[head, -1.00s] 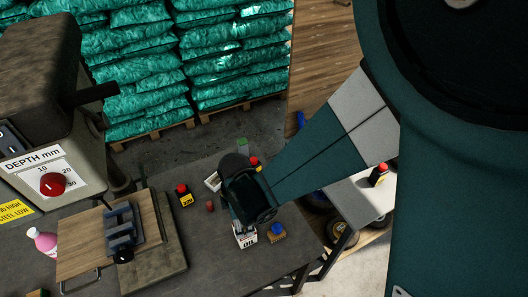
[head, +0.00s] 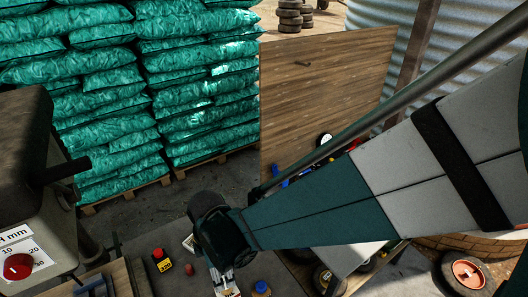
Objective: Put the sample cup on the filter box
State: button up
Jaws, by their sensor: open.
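My gripper (head: 222,268) hangs at the end of the dark wrist near the bottom middle of the head view; its jaws are open, with the fingers mostly hidden by the wrist. Just below it on the dark bench is a white carton with lettering (head: 230,292), which may be the filter box; it is partly hidden and cut by the frame edge. A small red cylinder (head: 189,270), perhaps the sample cup, stands left of the gripper, apart from it. A blue round piece (head: 261,286) on a tan block is to its right; I cannot tell what it is.
A yellow-and-black item with a red top (head: 162,261) stands left on the bench. A machine with a red knob (head: 18,266) rises at far left. Stacked green bags (head: 150,90) and a wooden panel (head: 325,90) are behind. A lighter table (head: 345,262) is at right.

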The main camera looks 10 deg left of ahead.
aim_at(224, 281)
jog(key=shift+r, duration=1.65)
jog(key=w+d+r+m+t, duration=0.1)
jog(key=w+d+r+m, duration=0.25)
jog(key=d, duration=0.35)
jog(key=w+d+r+m+t+y, duration=0.1)
jog(key=w+d+r+m, duration=0.1)
jog(key=d+r+m, duration=0.45)
jog(key=w+d+r+m+t, duration=0.1)
jog(key=w+d+r+m, duration=0.15)
jog(key=d, duration=0.65)
jog(key=s+d+r+m+t, duration=0.1)
jog(key=d+r+m+t, duration=0.1)
jog(key=d+m, duration=0.4)
jog(key=s+d+r+m+t+h, duration=0.1)
jog(key=d+r+m, duration=0.3)
jog(key=d, duration=1.1)
jog(key=shift+s+d+r+m+t, duration=0.2)
jog(key=shift+s+m+t, duration=0.45)
jog(key=shift+m, duration=0.5)
